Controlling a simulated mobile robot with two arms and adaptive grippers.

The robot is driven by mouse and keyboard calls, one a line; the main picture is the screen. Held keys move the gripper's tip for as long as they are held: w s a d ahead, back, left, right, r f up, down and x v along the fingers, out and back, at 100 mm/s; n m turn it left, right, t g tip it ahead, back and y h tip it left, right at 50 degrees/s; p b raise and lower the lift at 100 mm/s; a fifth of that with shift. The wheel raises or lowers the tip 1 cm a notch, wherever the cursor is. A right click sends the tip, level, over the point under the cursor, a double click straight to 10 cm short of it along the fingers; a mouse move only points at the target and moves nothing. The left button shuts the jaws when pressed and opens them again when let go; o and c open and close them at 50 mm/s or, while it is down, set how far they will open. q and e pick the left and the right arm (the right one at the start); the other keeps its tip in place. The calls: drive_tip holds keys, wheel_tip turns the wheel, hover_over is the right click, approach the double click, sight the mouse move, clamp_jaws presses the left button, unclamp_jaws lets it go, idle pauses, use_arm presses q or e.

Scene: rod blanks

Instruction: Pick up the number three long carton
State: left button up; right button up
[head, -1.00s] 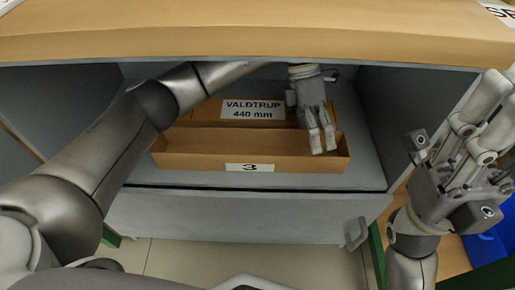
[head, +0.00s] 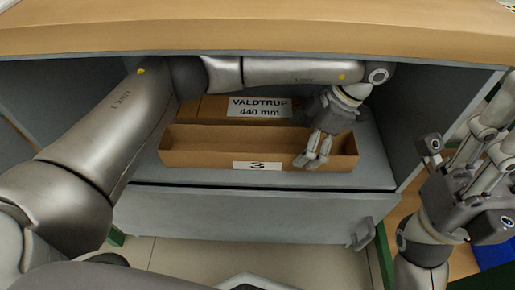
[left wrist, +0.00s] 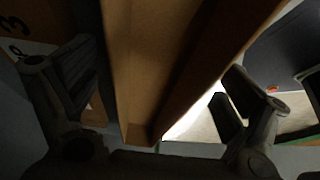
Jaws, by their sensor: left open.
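The number three long carton (head: 212,158) is a shallow, open-topped brown box with a white "3" label on its front. It lies lengthwise on the cabinet shelf and looks empty. My left gripper (head: 309,162) is open and points down at the carton's right end. In the left wrist view the carton (left wrist: 145,70) runs between the two spread fingers, with no grip on it. I cannot tell how far the fingertips reach down its walls. My right gripper (head: 465,165) is at the right, outside the cabinet, fingers up and partly cut off by the picture's edge.
A brown carton labelled "VALDTRUP 440 mm" (head: 258,108) stands just behind, partly hidden by my left arm. The cabinet's wooden top (head: 250,30) hangs above, and side walls close in left and right. A grey front panel (head: 235,215) with a handle is below the shelf.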

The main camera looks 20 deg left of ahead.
sight(260, 143)
use_arm(q)
drive_tip(key=a, duration=0.2)
drive_tip(key=s+a, duration=0.1)
drive_tip(key=a, duration=0.2)
drive_tip(key=shift+s, duration=0.2)
drive_tip(key=a, duration=0.1)
drive_tip(key=s+a, duration=0.1)
drive_tip(key=a, duration=0.2)
drive_tip(key=shift+s+f, duration=0.15)
drive_tip(key=shift+f, duration=0.25)
drive_tip(key=shift+a+f, duration=0.1)
drive_tip(key=shift+f, duration=0.1)
drive_tip(key=c, duration=1.1)
drive_tip(key=shift+r, duration=0.1)
